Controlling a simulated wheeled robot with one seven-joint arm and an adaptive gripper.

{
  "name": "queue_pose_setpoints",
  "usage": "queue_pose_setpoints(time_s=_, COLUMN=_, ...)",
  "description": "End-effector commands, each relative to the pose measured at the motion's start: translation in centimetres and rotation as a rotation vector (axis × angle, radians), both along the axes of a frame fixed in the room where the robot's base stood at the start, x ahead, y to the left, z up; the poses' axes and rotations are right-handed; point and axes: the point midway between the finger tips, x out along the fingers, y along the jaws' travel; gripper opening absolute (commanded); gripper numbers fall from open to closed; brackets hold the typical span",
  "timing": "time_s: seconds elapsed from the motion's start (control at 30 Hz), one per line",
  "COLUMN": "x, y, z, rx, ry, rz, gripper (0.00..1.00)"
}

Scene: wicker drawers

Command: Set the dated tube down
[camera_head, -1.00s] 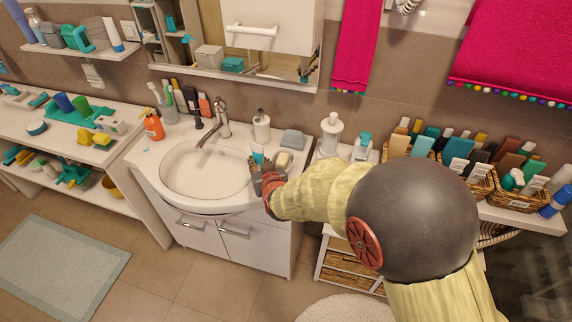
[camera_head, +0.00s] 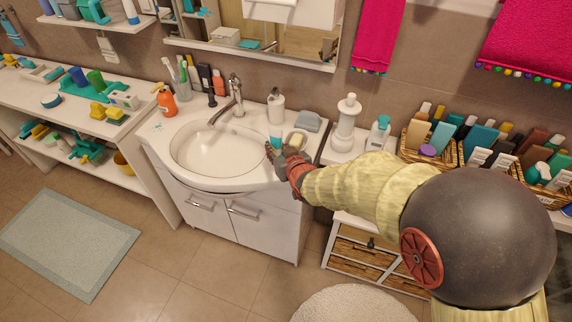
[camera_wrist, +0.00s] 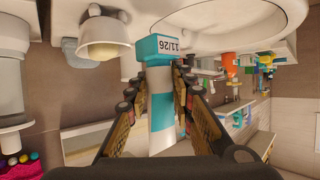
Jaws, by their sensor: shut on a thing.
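The dated tube (camera_wrist: 161,95) is white with teal bands and a teal end printed "11/26". In the wrist view, which appears upside down, it sits between the two fingers of my gripper (camera_wrist: 157,78), which is shut on it. In the head view, the tube's teal part (camera_head: 276,139) shows above my gripper (camera_head: 277,152), over the right rim of the white sink (camera_head: 238,184). I cannot tell whether the tube touches the counter.
A soap dish with yellowish soap (camera_head: 297,140) is close to the right of the gripper. A pump bottle (camera_head: 276,105) and grey box (camera_head: 308,121) stand behind. Baskets (camera_head: 445,156) of bottles fill the right shelf. The basin (camera_head: 215,150) is empty.

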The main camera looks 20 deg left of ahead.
Motion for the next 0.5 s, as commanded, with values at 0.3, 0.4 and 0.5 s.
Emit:
queue_pose_setpoints(time_s=0.3, x=0.5, y=-2.0, z=-2.5, rx=0.001, ry=-0.003, rz=0.0, gripper=0.0)
queue_pose_setpoints(time_s=0.4, x=0.6, y=-2.7, z=-3.3, rx=0.0, ry=-0.002, rz=-0.002, gripper=0.0)
queue_pose_setpoints(time_s=0.5, x=0.6, y=-2.7, z=-4.9, rx=0.0, ry=0.0, rz=0.0, gripper=0.0)
